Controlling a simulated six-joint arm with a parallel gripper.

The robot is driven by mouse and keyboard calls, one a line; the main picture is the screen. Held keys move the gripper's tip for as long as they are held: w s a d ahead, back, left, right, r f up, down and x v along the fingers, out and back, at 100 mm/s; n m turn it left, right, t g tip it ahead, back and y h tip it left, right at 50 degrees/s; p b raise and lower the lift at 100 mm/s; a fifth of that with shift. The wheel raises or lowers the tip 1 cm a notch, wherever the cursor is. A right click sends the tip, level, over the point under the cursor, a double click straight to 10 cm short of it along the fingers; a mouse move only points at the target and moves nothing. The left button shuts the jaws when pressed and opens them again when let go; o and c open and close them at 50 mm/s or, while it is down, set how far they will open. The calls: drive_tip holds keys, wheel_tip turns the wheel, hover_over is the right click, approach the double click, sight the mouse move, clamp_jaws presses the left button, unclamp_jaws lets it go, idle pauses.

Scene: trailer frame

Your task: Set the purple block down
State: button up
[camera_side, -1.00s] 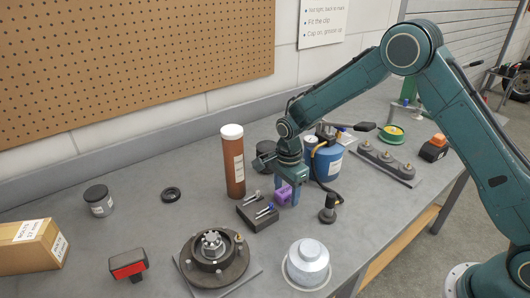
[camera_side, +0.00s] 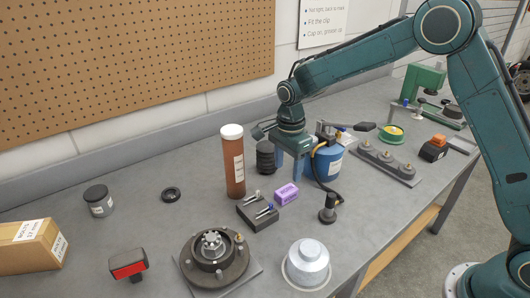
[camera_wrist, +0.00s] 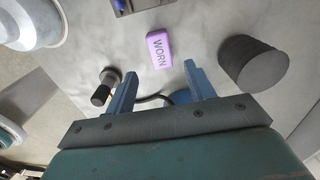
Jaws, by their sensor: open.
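The purple block (camera_side: 286,194) lies on the grey bench, just right of the black holder with small metal parts. In the wrist view the purple block (camera_wrist: 159,50) shows the word WORN on its upper face and lies beyond the fingertips, apart from them. My gripper (camera_side: 302,172) is above and behind the block in the side view. In the wrist view my gripper (camera_wrist: 160,78) has its two blue fingers spread with nothing between them.
A brown tube (camera_side: 233,165) stands left of my gripper, with a dark ribbed cylinder (camera_side: 266,156) behind. A blue canister (camera_side: 325,160) with a hose is close right. The black holder (camera_side: 257,215), hub (camera_side: 213,256) and silver cap (camera_side: 307,263) are in front.

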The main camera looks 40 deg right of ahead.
wheel_tip(320, 180, up, 4)
drive_tip(key=shift+f, duration=0.2)
idle(0.6)
drive_tip(key=s+d+r+n+t, duration=0.4)
drive_tip(key=s+r+n, duration=0.5)
drive_tip(key=s+r, duration=0.6)
drive_tip(key=s+d+n+t, duration=0.1)
drive_tip(key=s+d+n, duration=0.2)
drive_tip(key=s+n, duration=0.6)
drive_tip(key=s, duration=0.8)
drive_tip(key=shift+f+t, duration=0.15)
drive_tip(key=shift+t, duration=0.15)
